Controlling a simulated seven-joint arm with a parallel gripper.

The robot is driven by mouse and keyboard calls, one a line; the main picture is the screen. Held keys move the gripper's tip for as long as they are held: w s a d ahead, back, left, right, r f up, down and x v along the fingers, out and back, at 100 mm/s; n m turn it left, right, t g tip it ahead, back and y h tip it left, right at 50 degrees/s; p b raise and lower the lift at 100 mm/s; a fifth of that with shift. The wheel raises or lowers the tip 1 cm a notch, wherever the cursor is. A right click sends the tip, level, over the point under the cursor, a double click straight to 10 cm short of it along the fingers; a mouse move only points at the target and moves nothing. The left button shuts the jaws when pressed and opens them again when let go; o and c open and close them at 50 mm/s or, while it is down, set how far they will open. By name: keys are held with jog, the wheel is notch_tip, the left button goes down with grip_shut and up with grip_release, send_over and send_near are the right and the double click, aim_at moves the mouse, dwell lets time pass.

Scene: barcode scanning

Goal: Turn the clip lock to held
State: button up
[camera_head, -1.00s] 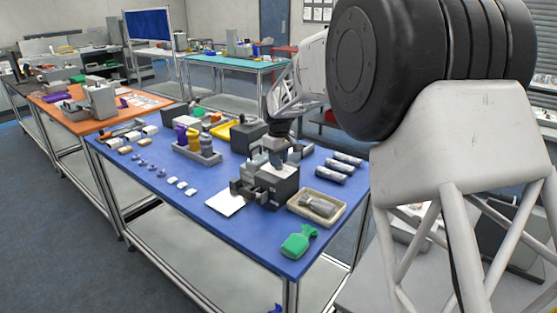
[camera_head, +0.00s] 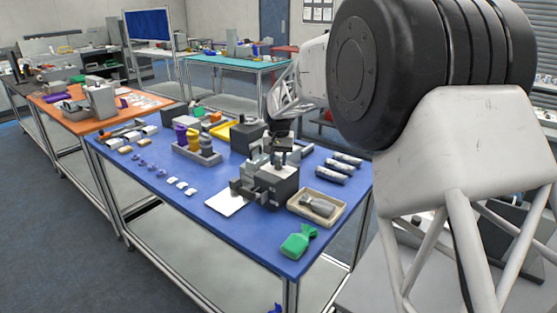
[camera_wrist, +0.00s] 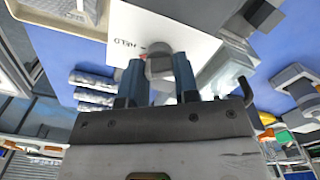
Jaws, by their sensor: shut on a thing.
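The grey fixture (camera_head: 284,190) stands near the front right of the blue table. My gripper (camera_head: 280,158) comes down on its top. In the wrist view, the blue fingers of my gripper (camera_wrist: 159,72) are on either side of a small grey knob, the clip lock (camera_wrist: 160,62), and shut on it. The word HELD (camera_wrist: 127,45) with a short dash is printed on the pale face beside the knob. The fingers hide part of the knob, and I cannot tell which way it points.
A tray with a grey item (camera_head: 318,206) and a green bag (camera_head: 298,242) lie right and front of the fixture. A white card (camera_head: 225,203) lies at its left.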

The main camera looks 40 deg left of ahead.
aim_at(279, 161)
jog(key=m, duration=0.6)
dwell(0.5)
jog(key=o, duration=0.9)
jog(key=shift+r, duration=3.9)
